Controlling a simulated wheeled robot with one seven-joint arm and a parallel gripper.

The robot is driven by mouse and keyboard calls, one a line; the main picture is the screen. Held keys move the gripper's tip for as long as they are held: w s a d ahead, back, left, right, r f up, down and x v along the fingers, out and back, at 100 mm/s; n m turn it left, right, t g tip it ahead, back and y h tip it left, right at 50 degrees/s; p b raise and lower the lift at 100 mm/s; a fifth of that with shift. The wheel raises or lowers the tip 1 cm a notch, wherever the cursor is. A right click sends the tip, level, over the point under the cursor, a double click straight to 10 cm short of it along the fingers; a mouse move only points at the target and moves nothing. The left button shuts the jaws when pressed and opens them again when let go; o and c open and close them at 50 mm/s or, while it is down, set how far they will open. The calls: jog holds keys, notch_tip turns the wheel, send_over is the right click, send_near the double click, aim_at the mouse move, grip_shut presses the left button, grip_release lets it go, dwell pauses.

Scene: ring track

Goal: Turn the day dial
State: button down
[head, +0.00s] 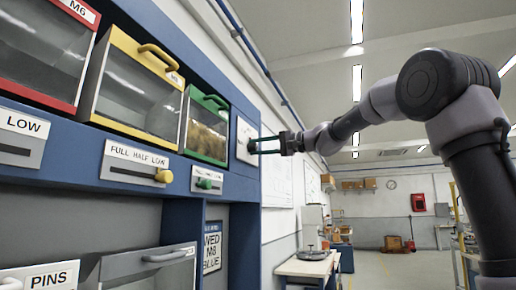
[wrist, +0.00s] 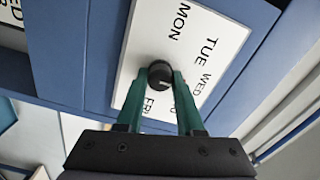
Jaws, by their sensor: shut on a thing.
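The day dial (wrist: 160,77) is a dark round knob on a white plate (wrist: 205,25) printed with day names. MON, TUE and WED read clearly in the wrist view, and other lettering is partly hidden by the fingers. My gripper (wrist: 160,82) has green fingers, one on each side of the knob, and is shut on it. In the head view my gripper (head: 252,146) reaches from the right to the white plate (head: 243,140) on the blue cabinet's right end. The knob itself is hard to make out there. The knob's pointer direction is unclear.
The blue cabinet (head: 225,95) holds red, yellow and green framed bins. Slider labels (head: 140,155) sit below them, with a yellow knob (head: 165,176) and a green one. A grey drawer marked PINS (head: 52,277) is lower left. A side table (head: 307,264) stands beyond; open floor lies right.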

jog(key=shift+f, duration=0.1)
dwell(0.3)
jog(key=c, duration=0.5)
grip_release()
jog(key=shift+c, duration=0.2)
jog(key=shift+d, duration=0.1)
jog(key=v, duration=1)
jog(key=shift+d, duration=0.35)
jog(key=shift+s, duration=0.15)
jog(key=s+d+f+m+h, duration=0.1)
jog(key=s+d+f+h, duration=0.4)
jog(key=s+f, duration=0.3)
jog(key=s+d+f+m+h, duration=0.1)
jog(key=s+d+f+h, duration=0.4)
jog(key=f, duration=0.8)
jog(key=s+d+f+m+h, duration=0.1)
jog(key=s+d+f+h, duration=0.3)
jog(key=s+d+f, duration=0.3)
jog(key=s+f, duration=0.3)
jog(key=f, duration=0.1)
jog(key=shift+s+f+t+h, duration=0.2)
jog(key=shift+s+t+h, duration=0.1)
jog(key=shift+t+h, duration=0.1)
